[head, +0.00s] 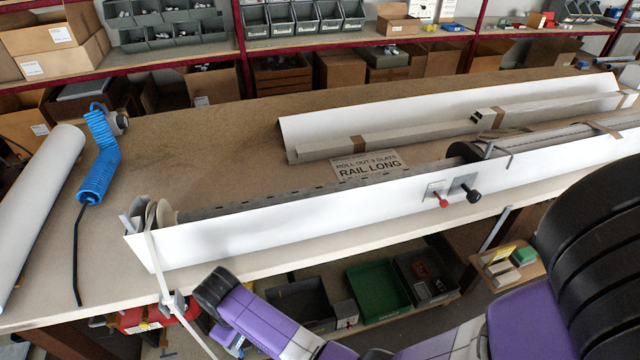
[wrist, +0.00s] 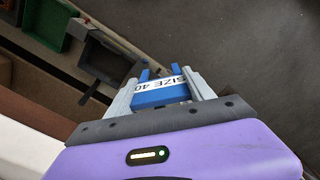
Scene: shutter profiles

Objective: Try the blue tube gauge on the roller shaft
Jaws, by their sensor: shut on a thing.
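My gripper (wrist: 163,90) is shut on the blue tube gauge (wrist: 152,98) in the wrist view. The gauge is a blue piece with two upright prongs and a white label reading "SIZE 40". It is held in front of the floor, apart from the bench. The roller shaft (head: 300,193), a long grey slotted tube, lies behind a long white panel (head: 300,220) on the bench. Pale discs (head: 165,213) sit at its left end.
A blue coiled hose (head: 97,165) and a white roll (head: 40,200) lie left. A sign (head: 370,166) and wrapped profiles (head: 400,136) lie behind. Below are a green bin (head: 378,292) and dark bins (head: 425,275).

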